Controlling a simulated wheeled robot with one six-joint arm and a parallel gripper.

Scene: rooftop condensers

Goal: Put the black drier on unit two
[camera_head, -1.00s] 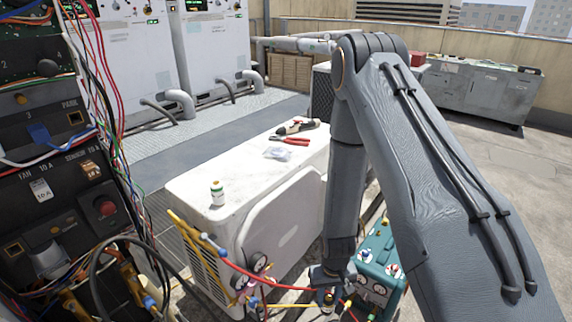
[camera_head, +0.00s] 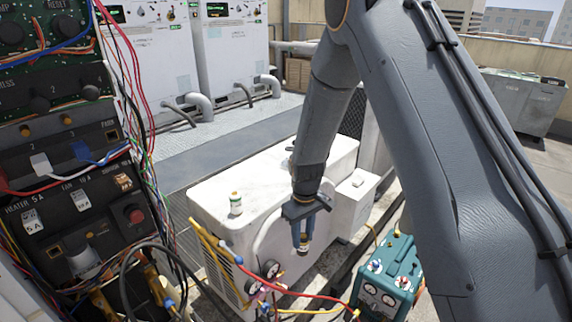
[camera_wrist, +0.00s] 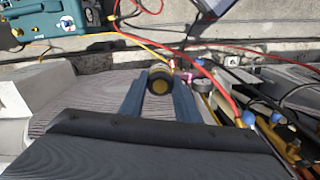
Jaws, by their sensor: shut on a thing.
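My gripper (camera_head: 302,236) points down in front of the near white condenser unit (camera_head: 268,187). Its fingers are shut on a small dark cylinder with a brass-coloured end, which looks like the black drier (camera_head: 304,251). In the wrist view, the drier (camera_wrist: 160,82) sits between the fingertips of my gripper (camera_wrist: 160,95), its round end facing the camera. It hangs clear of the unit's top. Two tall white cabinets (camera_head: 152,62) with displays stand at the back left. I cannot read which unit is number two.
Gauges (camera_head: 270,270) and red and yellow hoses lie below my gripper. A teal machine (camera_head: 390,275) stands at right. A wired panel (camera_head: 70,170) fills the left. A grey cabinet (camera_head: 515,98) stands far right.

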